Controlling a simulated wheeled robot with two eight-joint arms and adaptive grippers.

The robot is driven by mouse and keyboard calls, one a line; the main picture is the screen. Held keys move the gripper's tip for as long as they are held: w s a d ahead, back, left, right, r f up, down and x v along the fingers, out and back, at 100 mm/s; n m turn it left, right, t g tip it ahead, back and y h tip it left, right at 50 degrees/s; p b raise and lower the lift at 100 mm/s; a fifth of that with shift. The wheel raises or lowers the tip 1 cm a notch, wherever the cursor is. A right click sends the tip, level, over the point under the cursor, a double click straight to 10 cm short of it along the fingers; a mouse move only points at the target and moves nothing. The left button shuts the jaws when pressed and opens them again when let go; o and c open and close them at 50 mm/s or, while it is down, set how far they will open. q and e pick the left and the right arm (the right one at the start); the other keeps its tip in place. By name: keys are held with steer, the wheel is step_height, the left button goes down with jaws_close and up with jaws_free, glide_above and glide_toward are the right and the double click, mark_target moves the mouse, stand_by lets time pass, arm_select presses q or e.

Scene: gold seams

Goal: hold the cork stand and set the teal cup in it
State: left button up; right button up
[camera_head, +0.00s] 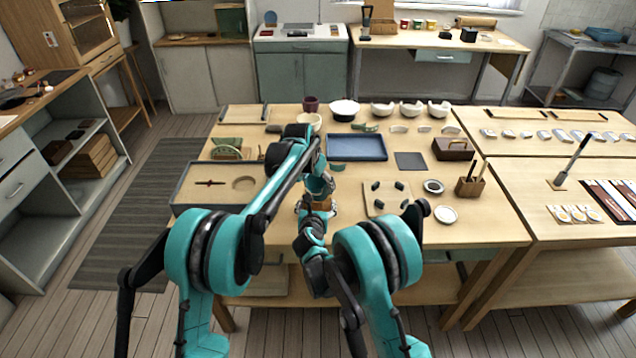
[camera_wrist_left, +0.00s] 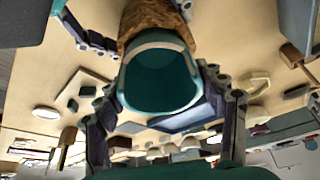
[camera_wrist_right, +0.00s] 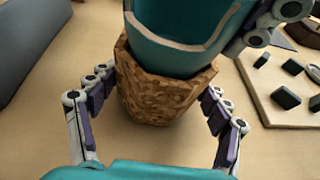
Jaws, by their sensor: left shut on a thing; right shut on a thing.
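The teal cup (camera_wrist_right: 185,45) has a pale band and sits with its lower part inside the rim of the brown, faceted cork stand (camera_wrist_right: 158,95) in the right wrist view. Whether it rests on the bottom is hidden. My left gripper (camera_wrist_left: 163,92) is shut on the cup (camera_wrist_left: 160,78), whose open mouth faces the left wrist camera; the cork (camera_wrist_left: 155,22) shows behind it. My right gripper (camera_wrist_right: 158,90) is shut on the cork stand, with a finger on each side. In the head view the cup (camera_head: 318,184) and stand (camera_head: 320,204) are partly covered by my arms.
A blue tray (camera_head: 357,148) lies behind the stand. A board with dark pads (camera_head: 387,199) lies close to its right, and a shallow wooden tray (camera_head: 200,197) to its left. White bowls (camera_head: 411,109) stand at the back. A brush holder (camera_head: 469,186) stands farther right.

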arm_select(q)
steer(key=shift+f, duration=0.1)
stand_by(0.3)
steer(key=o, duration=1.3)
steer(key=shift+r, duration=3)
arm_select(e)
steer(key=o, duration=1.3)
steer(key=shift+c, duration=0.2)
